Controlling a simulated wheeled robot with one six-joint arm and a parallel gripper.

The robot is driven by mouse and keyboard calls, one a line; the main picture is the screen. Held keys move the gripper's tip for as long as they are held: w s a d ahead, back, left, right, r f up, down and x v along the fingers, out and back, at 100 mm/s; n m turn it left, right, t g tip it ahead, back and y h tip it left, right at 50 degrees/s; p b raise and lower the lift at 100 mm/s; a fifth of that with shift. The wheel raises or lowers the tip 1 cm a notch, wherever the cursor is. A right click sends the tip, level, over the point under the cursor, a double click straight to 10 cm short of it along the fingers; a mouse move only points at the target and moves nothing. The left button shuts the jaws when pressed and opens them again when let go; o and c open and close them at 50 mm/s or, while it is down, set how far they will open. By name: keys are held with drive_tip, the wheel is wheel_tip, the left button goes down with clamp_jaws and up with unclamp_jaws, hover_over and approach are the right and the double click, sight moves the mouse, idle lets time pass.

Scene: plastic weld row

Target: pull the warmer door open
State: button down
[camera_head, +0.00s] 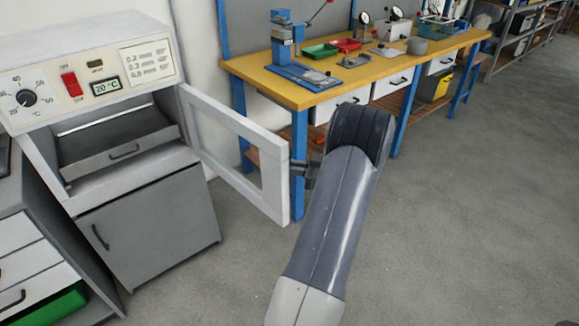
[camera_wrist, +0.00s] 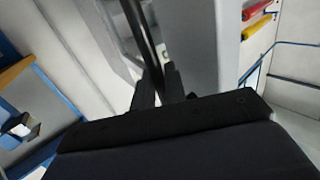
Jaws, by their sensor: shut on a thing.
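The warmer (camera_head: 115,55) is a pale cabinet with a dial, a red switch and a 20 °C display, on the left in the head view. Its door (camera_head: 272,205), a white frame around a window, stands wide open, swung out to the right on its hinge side. My gripper (camera_head: 303,170) is at the door's free edge. In the wrist view my gripper (camera_wrist: 166,84) is shut on a dark bar, the door handle (camera_wrist: 145,35). My arm hides part of the gripper in the head view.
Inside the warmer is a grey drawer or tray (camera_head: 120,150) with a handle. A grey cupboard (camera_head: 160,235) is below. A yellow-topped workbench (camera_head: 330,85) with blue legs stands behind the door. The grey floor (camera_head: 450,220) at right is clear.

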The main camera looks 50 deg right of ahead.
drive_tip(key=c, duration=1.5)
unclamp_jaws()
drive_tip(key=shift+w, duration=0.15)
drive_tip(key=shift+c, duration=0.2)
drive_tip(key=v, duration=1)
drive_tip(key=shift+s+d, duration=0.15)
drive_tip(key=shift+s, duration=0.25)
drive_tip(key=x, duration=1)
drive_tip(key=shift+w+a, duration=0.2)
drive_tip(key=shift+w, duration=0.15)
drive_tip(key=shift+a, duration=0.15)
